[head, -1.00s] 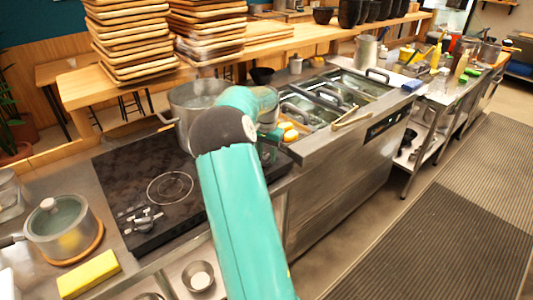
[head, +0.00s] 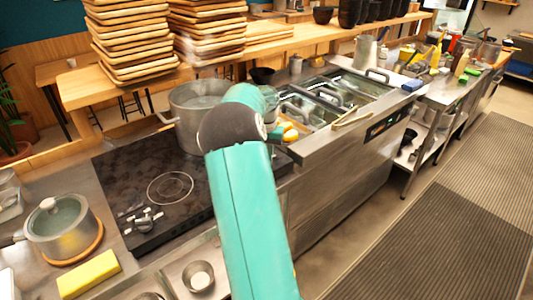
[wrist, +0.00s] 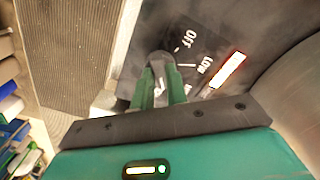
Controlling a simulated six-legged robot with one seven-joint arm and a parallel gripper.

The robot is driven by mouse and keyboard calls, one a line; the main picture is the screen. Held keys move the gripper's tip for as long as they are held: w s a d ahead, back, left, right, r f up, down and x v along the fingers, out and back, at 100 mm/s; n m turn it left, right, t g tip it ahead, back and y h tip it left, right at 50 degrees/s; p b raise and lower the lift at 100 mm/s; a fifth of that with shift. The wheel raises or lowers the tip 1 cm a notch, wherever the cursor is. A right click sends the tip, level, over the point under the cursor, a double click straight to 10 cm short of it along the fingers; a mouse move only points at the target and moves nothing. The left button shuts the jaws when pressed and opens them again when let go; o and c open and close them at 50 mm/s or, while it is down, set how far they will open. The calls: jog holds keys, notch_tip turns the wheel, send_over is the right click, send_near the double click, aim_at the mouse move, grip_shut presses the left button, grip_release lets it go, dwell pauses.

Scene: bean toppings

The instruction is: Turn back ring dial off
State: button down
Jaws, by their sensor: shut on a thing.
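In the wrist view, a dark dial (wrist: 160,58) sits on the black cooktop panel, with white "OFF" and "LOW" marks beside it. My gripper (wrist: 162,82) is shut on this dial, with its green fingers on either side of it. The dial's pointer is mostly hidden, so I cannot tell its exact setting. In the head view, the black cooktop (head: 125,180) has a pale ring drawn on it and other dials (head: 142,218) at its front left. My arm hides the gripped dial and my gripper there.
A large steel pot (head: 185,112) stands at the back of the cooktop, close to my arm; its curved wall shows at the wrist view's right. A bright red-and-white strip (wrist: 228,70) lies beside the marks. A lidded pot (head: 62,232) and yellow sponge (head: 88,274) are at left.

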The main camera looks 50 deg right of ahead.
jog(key=n, duration=1.3)
jog(key=shift+r+n, duration=0.1)
jog(key=shift+n, duration=0.3)
jog(key=n, duration=1)
jog(key=c, duration=1.4)
grip_release()
